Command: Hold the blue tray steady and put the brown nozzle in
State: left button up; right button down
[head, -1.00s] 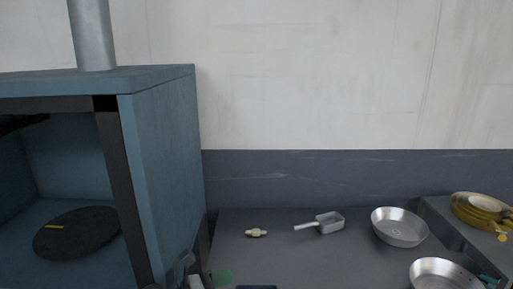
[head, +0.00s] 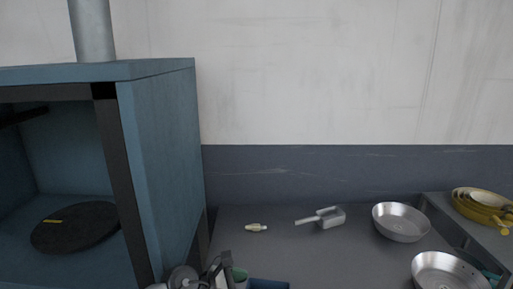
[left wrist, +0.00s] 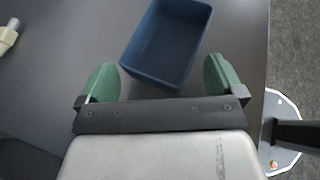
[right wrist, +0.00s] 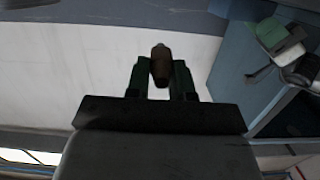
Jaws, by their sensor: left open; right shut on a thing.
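The blue tray (left wrist: 165,45) lies on the dark table just ahead of my left gripper (left wrist: 158,68) in the left wrist view. Its inside looks empty. My left gripper is open, its green fingers apart near the tray's near end, not closed on it. In the head view only a strip of the tray (head: 270,284) shows at the bottom edge, beside my left gripper's green fingertip (head: 240,275). In the right wrist view my right gripper (right wrist: 160,68) is shut on the brown nozzle (right wrist: 160,62), which points up between the fingers. The head view does not show the right gripper.
A small cream piece (head: 256,228), a grey scoop (head: 329,217) and two metal pans (head: 401,222) (head: 446,272) lie on the table. Yellow bowls (head: 483,204) stand at the right. A blue oven-like box (head: 165,165) stands at the left. The table's middle is clear.

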pick_arm(q)
jog(key=shift+b+x, duration=0.5)
jog(key=shift+x, duration=0.75)
jog(key=c, duration=0.4)
jog(key=o, duration=0.5)
jog(key=shift+c, duration=0.2)
jog(key=shift+c, duration=0.3)
